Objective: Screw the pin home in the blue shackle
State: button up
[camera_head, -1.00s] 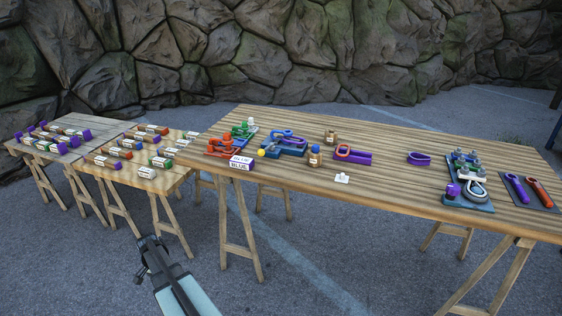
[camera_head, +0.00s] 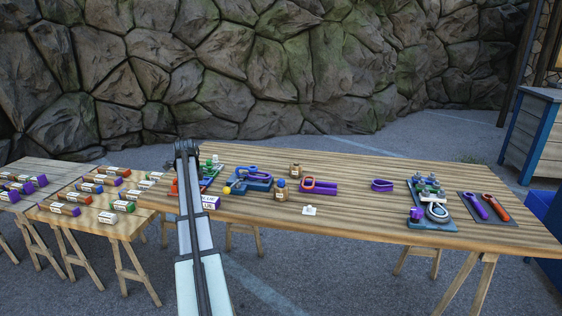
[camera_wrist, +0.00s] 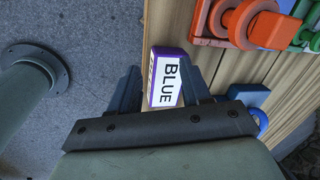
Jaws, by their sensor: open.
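The blue shackle (camera_head: 255,175) lies on a blue base towards the left of the long table in the head view. A yellow ball-shaped end (camera_head: 228,190) shows at its near left side; how far the pin sits in is too small to tell. A blue part (camera_wrist: 255,96) shows beyond the right finger.
Red pieces (camera_wrist: 242,22) are close above the right finger in the wrist view.

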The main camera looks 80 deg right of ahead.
jog(key=s+d+r+m+y, duration=0.1)
jog(key=s+d+r+m, duration=0.2)
jog(key=s+d, duration=0.35)
jog(key=s+d+r+m, duration=0.2)
jog(key=s+d+r, duration=0.15)
jog(key=s, duration=0.65)
notch_tip(320, 180, up, 3)
jog(key=m+y, duration=0.1)
jog(key=m, duration=0.3)
send_over(281, 180)
jog(key=shift+w+g, duration=0.1)
jog(key=shift+g, duration=0.3)
jog(key=shift+f, duration=1.8)
jog(key=shift+f, duration=0.15)
jog(key=shift+f, duration=2.2)
jog(key=shift+c, duration=0.4)
grip_shut()
